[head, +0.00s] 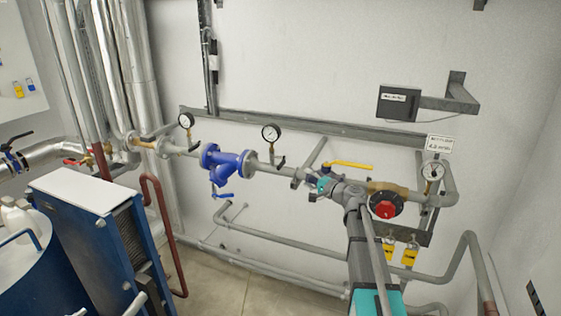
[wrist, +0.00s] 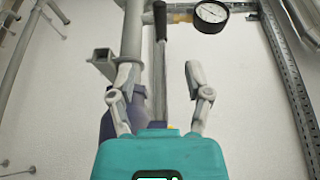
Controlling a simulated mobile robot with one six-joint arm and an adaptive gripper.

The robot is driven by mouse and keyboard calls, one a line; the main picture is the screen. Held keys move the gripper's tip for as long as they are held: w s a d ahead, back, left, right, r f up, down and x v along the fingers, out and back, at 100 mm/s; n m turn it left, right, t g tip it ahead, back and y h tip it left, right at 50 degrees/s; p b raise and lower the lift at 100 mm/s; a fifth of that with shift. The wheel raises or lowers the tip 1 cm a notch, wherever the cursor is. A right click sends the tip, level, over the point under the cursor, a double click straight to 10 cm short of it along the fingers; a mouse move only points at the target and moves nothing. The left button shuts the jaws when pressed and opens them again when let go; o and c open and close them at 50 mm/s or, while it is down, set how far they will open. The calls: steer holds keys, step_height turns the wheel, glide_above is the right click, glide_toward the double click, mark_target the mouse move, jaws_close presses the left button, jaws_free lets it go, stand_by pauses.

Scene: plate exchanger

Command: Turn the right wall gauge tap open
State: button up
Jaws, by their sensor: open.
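A small dark-tipped tap (head: 280,162) sits below the middle gauge. My gripper (head: 308,179) is to the right of this tap, by the pipe. In the wrist view my gripper (wrist: 158,80) is open, and a long grey lever with a black grip (wrist: 160,22) shows between its fingers. A gauge (wrist: 212,14) is at upper right there. I cannot tell whether the fingers touch the lever.
A blue strainer valve (head: 226,162) sits on the pipe left of my gripper. A yellow lever (head: 348,164) is just above my arm. A blue plate exchanger (head: 100,240) stands at lower left.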

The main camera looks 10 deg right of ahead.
mark_target(282, 166)
steer(key=shift+a, duration=0.1)
stand_by(0.3)
steer(key=x, duration=1.3)
steer(key=shift+w+a, duration=0.15)
steer(key=shift+w, duration=0.2)
jaws_close()
